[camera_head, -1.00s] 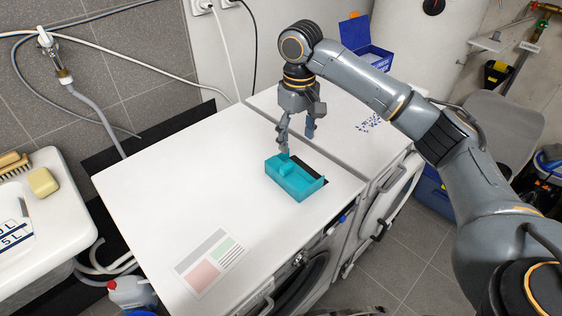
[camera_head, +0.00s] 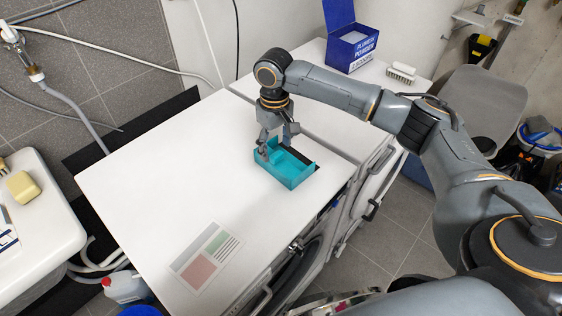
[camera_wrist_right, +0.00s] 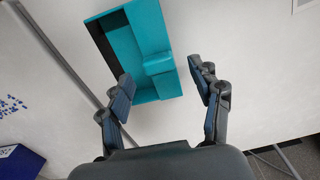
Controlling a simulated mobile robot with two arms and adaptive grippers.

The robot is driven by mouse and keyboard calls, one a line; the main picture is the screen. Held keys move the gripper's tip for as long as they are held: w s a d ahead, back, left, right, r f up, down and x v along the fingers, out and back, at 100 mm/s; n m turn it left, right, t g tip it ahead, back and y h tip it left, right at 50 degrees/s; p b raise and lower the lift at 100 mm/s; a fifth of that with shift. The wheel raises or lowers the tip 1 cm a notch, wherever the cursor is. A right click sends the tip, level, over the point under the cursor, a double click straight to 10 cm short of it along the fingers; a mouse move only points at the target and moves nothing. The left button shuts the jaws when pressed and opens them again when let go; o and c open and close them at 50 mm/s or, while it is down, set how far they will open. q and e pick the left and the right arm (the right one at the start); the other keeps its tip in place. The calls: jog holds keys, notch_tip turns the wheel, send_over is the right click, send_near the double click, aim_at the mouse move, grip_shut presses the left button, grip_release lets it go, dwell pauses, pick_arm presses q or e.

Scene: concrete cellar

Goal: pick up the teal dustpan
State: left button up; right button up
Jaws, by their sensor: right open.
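The teal dustpan (camera_head: 287,173) lies on the white top of the washing machine, near its right edge. In the right wrist view the dustpan (camera_wrist_right: 125,45) shows its open tray and a raised teal block, which appears between the finger lines. My right gripper (camera_head: 271,146) is open, pointing down at the dustpan's far left end. In the wrist view its fingers (camera_wrist_right: 160,72) are spread with nothing gripped. Whether the fingertips touch the dustpan I cannot tell. My left gripper is not in view.
The white machine top (camera_head: 150,190) is mostly clear, with a printed label (camera_head: 206,258) at its front. On the machine behind stand a blue powder box (camera_head: 352,50) and a white brush (camera_head: 402,72). A sink (camera_head: 50,215) with a yellow sponge (camera_head: 24,187) is at the left.

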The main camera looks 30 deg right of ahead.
aim_at(277, 154)
notch_tip(277, 154, down, 4)
jog(key=shift+s+d+f+p, duration=0.1)
jog(key=shift+s+p, duration=0.05)
jog(key=shift+p, duration=0.2)
jog(key=c, duration=1.3)
